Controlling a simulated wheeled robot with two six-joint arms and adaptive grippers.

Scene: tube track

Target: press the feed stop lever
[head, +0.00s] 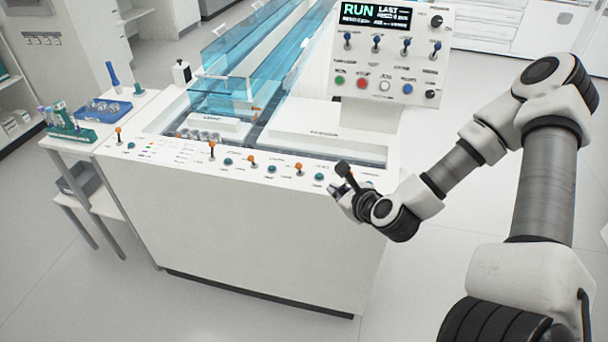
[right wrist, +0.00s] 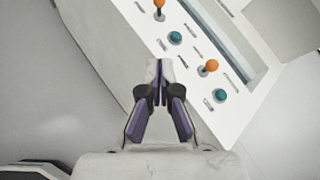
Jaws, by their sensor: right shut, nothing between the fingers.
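Small orange-knobbed levers stand in a row along the machine's front panel (head: 180,160), among teal round buttons. Their labels are too small to read, so I cannot tell which is the feed stop lever. My right gripper is shut and empty, at the panel's front edge, apart from both knobs. My left gripper is not in view.
An upright control box (head: 391,55) with a screen, toggle switches and coloured buttons stands at the back right. Clear blue covers (head: 250,50) run along the track. A side table with a blue tray (head: 103,110) and green rack (head: 70,127) is left. The floor in front is clear.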

